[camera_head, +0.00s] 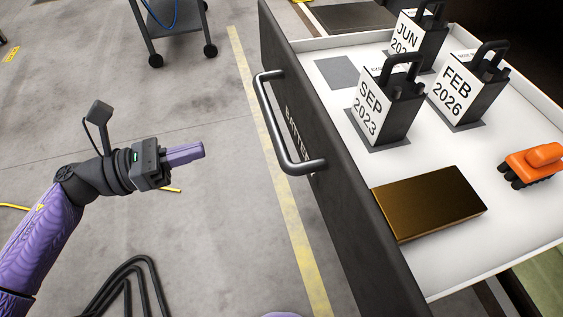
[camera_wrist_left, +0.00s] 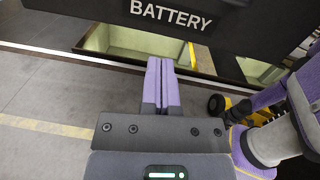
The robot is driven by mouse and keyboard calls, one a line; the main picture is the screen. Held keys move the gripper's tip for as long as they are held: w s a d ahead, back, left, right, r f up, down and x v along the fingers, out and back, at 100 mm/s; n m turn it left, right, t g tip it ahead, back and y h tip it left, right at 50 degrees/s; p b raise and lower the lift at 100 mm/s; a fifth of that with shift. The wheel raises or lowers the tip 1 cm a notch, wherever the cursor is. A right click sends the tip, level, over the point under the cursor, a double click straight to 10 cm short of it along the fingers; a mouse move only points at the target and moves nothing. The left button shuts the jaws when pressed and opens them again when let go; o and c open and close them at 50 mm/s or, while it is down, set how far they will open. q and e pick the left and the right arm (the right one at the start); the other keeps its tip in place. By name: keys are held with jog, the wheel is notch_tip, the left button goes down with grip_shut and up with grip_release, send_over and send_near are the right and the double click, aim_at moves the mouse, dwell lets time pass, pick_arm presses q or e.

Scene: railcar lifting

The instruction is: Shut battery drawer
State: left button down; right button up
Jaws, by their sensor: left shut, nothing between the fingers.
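The battery drawer (camera_head: 345,215) stands open, its white tray showing behind a dark front panel with a bar handle (camera_head: 287,130). Its dark front, lettered BATTERY, also fills the top of the left wrist view (camera_wrist_left: 235,38). My left gripper (camera_head: 202,150) is shut and empty, in the air to the left of the handle and apart from it. Its closed purple fingers (camera_wrist_left: 160,62) point toward the drawer front in the left wrist view, below the lettering. My right gripper is not in view.
The tray holds dated black battery blocks, such as the SEP 2023 one (camera_head: 382,105), a gold-brown block (camera_head: 430,204) and an orange connector (camera_head: 533,163). A wheeled cart (camera_head: 175,18) stands at the back. Black cables (camera_head: 125,285) lie at lower left. Floor left of the drawer is mostly clear.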

pick_arm(q)
jog(key=m+g, duration=0.1)
jog(key=m, duration=0.1)
jog(key=p, duration=0.4)
send_near(298, 132)
jog(key=x, duration=0.6)
jog(key=shift+d+r, duration=0.15)
jog(key=shift+r, duration=0.1)
jog(key=shift+w+d+f, duration=0.1)
jog(key=shift+w+d, duration=0.05)
jog(key=shift+d, duration=0.4)
jog(key=shift+d, duration=0.1)
